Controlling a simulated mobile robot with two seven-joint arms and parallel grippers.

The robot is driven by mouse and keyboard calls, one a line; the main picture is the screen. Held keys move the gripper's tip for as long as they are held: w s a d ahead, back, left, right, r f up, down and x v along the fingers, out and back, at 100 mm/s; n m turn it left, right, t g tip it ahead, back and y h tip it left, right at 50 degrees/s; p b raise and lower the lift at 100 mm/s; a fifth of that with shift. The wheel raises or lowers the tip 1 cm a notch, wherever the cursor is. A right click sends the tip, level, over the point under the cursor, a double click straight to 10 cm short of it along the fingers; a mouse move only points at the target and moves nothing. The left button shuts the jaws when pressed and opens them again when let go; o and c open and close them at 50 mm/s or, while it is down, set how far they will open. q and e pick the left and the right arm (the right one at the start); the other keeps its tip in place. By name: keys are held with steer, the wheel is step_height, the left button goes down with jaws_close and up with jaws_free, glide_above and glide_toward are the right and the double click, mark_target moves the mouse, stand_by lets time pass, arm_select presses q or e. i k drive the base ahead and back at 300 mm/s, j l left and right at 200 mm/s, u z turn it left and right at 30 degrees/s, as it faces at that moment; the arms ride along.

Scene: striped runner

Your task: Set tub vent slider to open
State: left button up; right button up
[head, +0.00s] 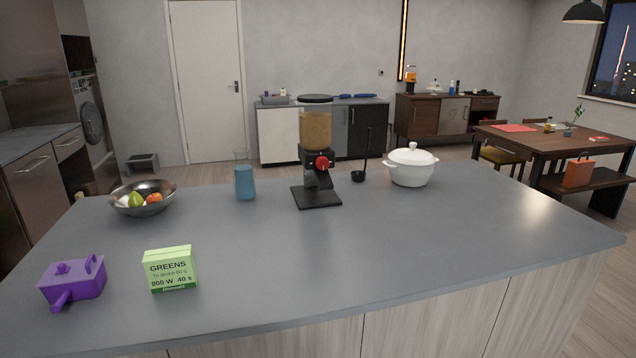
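A purple lidded tub (73,280) stands at the left front of the grey counter. It has a round knob and a raised loop on its top, and a stubby handle points toward the front. A vent slider is too small to tell apart on it, so its setting cannot be read. A green box (170,269) marked "GREENS", "800 W 40 s" stands to the right of the tub, apart from it. Neither of my grippers is in view.
On the grey counter (400,250), a steel fruit bowl (127,207), a blue-filled carafe (245,182), a dispenser (317,150), a ladle (359,175) and a white pot (411,168) stand toward the back. The front middle and right are clear.

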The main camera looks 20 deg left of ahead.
mark_target(62, 268)
steer(key=k+j, duration=0.1)
steer(key=j, duration=0.2)
steer(key=j+z, duration=0.15)
steer(key=j, duration=0.15)
steer(key=k+j, duration=0.15)
steer(key=j, duration=0.15)
steer(key=k+j, duration=0.1)
steer(key=j, duration=0.25)
steer(key=k+j, duration=0.1)
steer(key=j, duration=0.25)
steer(key=k+j, duration=0.15)
steer(key=j, duration=0.2)
steer(key=k+j+z, duration=0.1)
steer(key=j, duration=0.25)
steer(key=k+j, duration=0.1)
steer(key=j, duration=0.25)
